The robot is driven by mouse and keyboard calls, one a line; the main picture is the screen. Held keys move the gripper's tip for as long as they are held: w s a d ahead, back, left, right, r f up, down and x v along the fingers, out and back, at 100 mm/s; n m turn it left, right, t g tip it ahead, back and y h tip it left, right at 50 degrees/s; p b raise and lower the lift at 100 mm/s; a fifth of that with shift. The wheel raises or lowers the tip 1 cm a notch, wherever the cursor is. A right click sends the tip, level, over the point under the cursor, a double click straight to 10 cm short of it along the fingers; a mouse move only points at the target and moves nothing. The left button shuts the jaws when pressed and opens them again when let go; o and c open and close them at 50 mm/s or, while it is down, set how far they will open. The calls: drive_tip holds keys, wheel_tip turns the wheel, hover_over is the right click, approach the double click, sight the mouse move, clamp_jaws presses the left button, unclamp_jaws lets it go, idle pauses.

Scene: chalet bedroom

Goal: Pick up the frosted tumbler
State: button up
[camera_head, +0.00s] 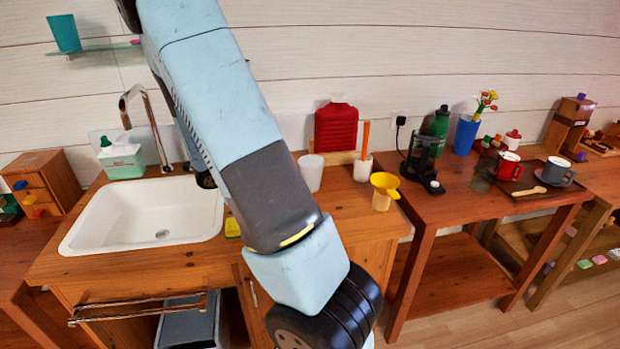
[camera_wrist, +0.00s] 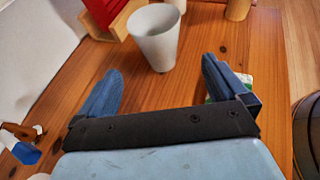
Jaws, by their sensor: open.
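The frosted tumbler (camera_head: 311,173) is a plain whitish cup, wider at the rim. It stands upright on the wooden counter, right of the sink and left of the brush in its white holder. In the wrist view the tumbler (camera_wrist: 155,42) is just beyond the fingertips, roughly midway between them. My gripper (camera_wrist: 163,72) is open, with its two blue fingers spread and nothing between them except bare wood. The tumbler's base is near the line of the fingertips, and neither finger appears to touch it. In the head view my arm hides the gripper.
A red hot-water bottle (camera_head: 336,127) stands behind the tumbler. A white brush holder (camera_head: 363,169) and yellow funnel-like cup (camera_head: 381,199) stand to its right. The sink (camera_head: 90,221) lies left. A small green-and-white item (camera_wrist: 246,79) is partly hidden behind the right finger.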

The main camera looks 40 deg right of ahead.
sight(311, 172)
drive_tip(key=x, duration=0.7)
drive_tip(key=shift+d+f, duration=0.1)
drive_tip(key=shift+d, duration=0.2)
drive_tip(key=shift+x, duration=2.8)
drive_tip(key=shift+w, duration=0.2)
drive_tip(key=shift+c, duration=0.5)
drive_tip(key=c, duration=1)
